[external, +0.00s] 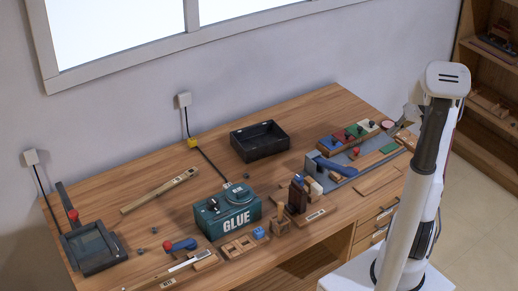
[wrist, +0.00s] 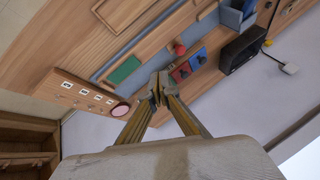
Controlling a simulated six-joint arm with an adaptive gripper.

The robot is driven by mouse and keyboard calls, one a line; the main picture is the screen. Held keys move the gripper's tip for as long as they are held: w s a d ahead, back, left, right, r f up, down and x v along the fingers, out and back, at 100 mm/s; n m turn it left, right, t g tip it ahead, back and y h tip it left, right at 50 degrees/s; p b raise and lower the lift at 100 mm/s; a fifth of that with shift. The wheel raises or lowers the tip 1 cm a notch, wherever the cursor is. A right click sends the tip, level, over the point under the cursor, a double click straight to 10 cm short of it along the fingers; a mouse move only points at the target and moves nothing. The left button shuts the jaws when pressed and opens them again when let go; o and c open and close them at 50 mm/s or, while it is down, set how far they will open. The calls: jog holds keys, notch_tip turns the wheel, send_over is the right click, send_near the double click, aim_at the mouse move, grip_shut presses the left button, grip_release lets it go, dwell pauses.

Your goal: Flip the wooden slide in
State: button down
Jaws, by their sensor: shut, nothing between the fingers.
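My gripper (wrist: 160,90) is shut and empty, with its fingertips together. In the external view my gripper (external: 411,113) is above the far right end of the workbench (external: 110,190). A flat wooden piece (external: 378,180) lies near the bench's right front edge; it also shows at the top of the wrist view (wrist: 122,12). I cannot tell for sure whether it is the wooden slide. In the wrist view my gripper is apart from it, near a green panel (wrist: 124,69) and a round pinkish button (wrist: 121,109).
A row of coloured switch blocks (external: 350,134) stands at the back right. A blue-handled device (external: 333,167) is left of the flat piece. A black bin (external: 260,141) and a teal glue box (external: 228,213) stand mid-bench. A wooden shelf (external: 490,100) is at the right.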

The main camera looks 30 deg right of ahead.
aim_at(351, 163)
jog(key=shift+f, duration=0.1)
dwell(0.3)
jog(key=x, duration=0.9)
jog(key=shift+w+a+f, duration=0.1)
jog(key=shift+w, duration=0.05)
jog(key=shift+w+a+f, duration=0.2)
jog(key=shift+w+a, duration=0.15)
jog(key=shift+a, duration=0.2)
jog(key=shift+w+a+f, duration=0.2)
jog(key=shift+w+a, duration=0.15)
jog(key=shift+a, duration=0.25)
jog(key=shift+w+a+f, duration=0.1)
jog(key=shift+w+a, duration=0.2)
jog(key=shift+a, duration=0.35)
jog(key=shift+a, duration=3.85)
jog(key=shift+d, duration=0.1)
